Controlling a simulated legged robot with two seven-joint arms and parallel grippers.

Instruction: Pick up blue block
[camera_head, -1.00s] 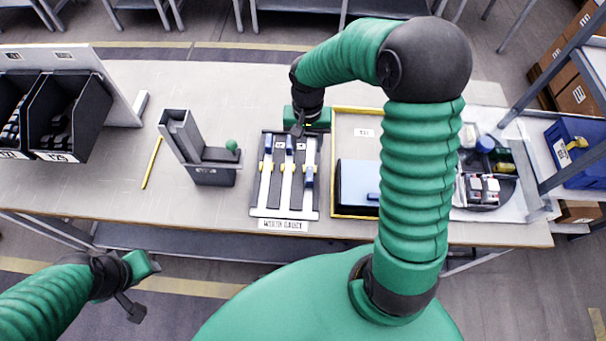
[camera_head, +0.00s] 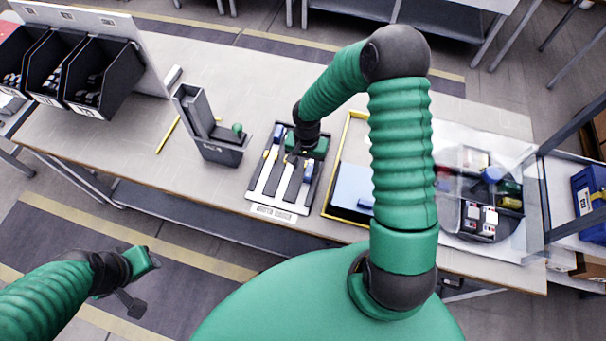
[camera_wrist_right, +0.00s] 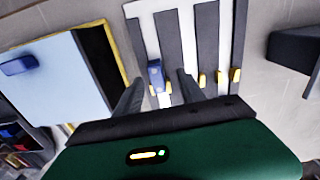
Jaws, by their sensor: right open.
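The width gauge board (camera_head: 258,203) lies on the table with light and dark strips. A blue block (camera_head: 308,172) sits on its right-hand strip; in the right wrist view the blue block (camera_wrist_right: 155,77) shows between my fingertips, closer to the left finger. My right gripper (camera_head: 299,152) is over the board, open and empty; its fingers (camera_wrist_right: 161,78) point at the block. Whether they touch it I cannot tell.
A yellow-edged tray (camera_head: 343,152) with a light blue panel and a blue piece (camera_head: 365,204) is right of the board. Dark bins (camera_head: 103,80) are far left; a round container (camera_head: 480,205) is far right.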

